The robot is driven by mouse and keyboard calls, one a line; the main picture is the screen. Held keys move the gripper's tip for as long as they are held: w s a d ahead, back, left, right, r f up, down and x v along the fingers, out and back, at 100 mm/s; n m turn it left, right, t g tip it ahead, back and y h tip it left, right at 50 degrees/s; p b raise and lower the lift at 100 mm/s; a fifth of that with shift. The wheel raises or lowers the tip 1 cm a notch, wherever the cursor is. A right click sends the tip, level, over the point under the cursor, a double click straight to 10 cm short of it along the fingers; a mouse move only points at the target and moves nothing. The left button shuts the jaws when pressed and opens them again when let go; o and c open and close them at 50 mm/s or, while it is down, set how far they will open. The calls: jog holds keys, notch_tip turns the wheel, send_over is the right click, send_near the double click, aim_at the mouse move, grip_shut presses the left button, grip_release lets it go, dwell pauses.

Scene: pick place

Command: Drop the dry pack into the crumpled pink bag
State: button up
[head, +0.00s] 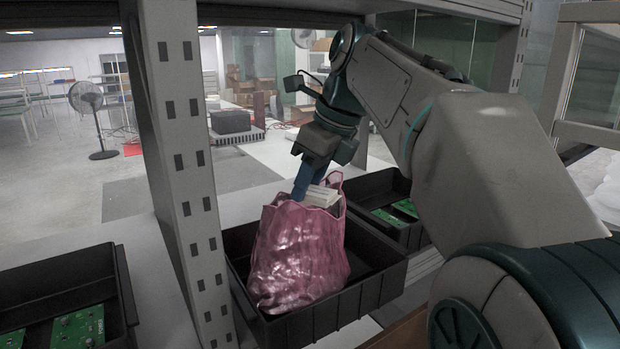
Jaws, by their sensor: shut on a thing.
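The crumpled pink bag (297,255) stands upright in a black crate on the shelf, its mouth open at the top. My gripper (304,186) points down at the bag's mouth, its blue finger reaching to the rim. It is shut on the pale, box-like dry pack (322,196), which sits at the mouth and partly shows above the rim. The lower part of the pack and the fingertips are hidden by the bag.
The black crate (362,289) has free room to the right of the bag. Another black crate (408,236) with green boards lies behind right, and one more (128,290) at left. A grey perforated shelf post (185,170) stands close left of the bag.

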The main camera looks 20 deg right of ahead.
jog(key=shift+f, duration=0.2)
jog(key=o, duration=1)
jog(key=shift+r, duration=0.1)
jog(key=shift+s+d+r, duration=0.1)
jog(key=shift+d+r, duration=0.1)
jog(key=shift+r, duration=0.4)
jog(key=s+d+b, duration=0.1)
jog(key=s+d, duration=0.3)
jog(key=s+d+b, duration=0.2)
jog(key=s+d, duration=0.2)
jog(key=shift+s+d+r, duration=0.2)
jog(key=shift+s+d, duration=0.1)
jog(key=shift+d, duration=0.05)
